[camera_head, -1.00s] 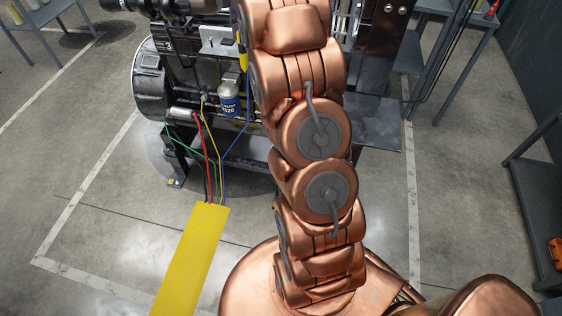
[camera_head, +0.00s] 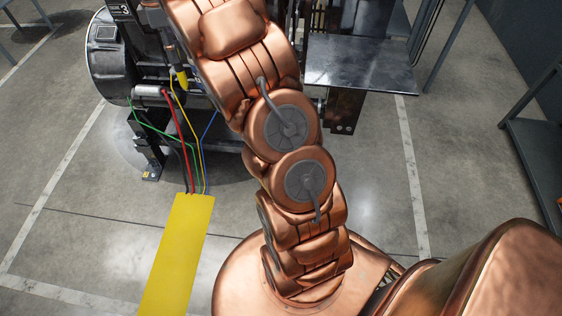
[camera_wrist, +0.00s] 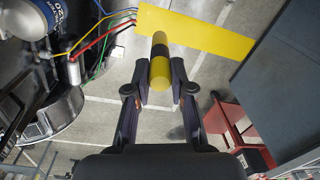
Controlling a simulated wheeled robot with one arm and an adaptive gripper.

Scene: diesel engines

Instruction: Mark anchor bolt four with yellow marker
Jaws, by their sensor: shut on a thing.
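My gripper (camera_wrist: 161,82) is shut on the yellow marker (camera_wrist: 159,73), a yellow cylinder with a black band, seen nearly end-on in the wrist view. In the head view the marker (camera_head: 181,79) hangs tilted below my gripper, beside the engine (camera_head: 112,72) and above the coloured wires. The gripper itself is mostly hidden there by my copper arm. Another foot with holes (camera_head: 344,128) shows right of my arm. I cannot tell which anchor bolt is number four.
A yellow floor strip (camera_head: 176,255) lies in front, with red, green, yellow and blue wires (camera_head: 172,130) running from it to the engine. A metal plate (camera_head: 360,65) juts out right. Floor between is clear.

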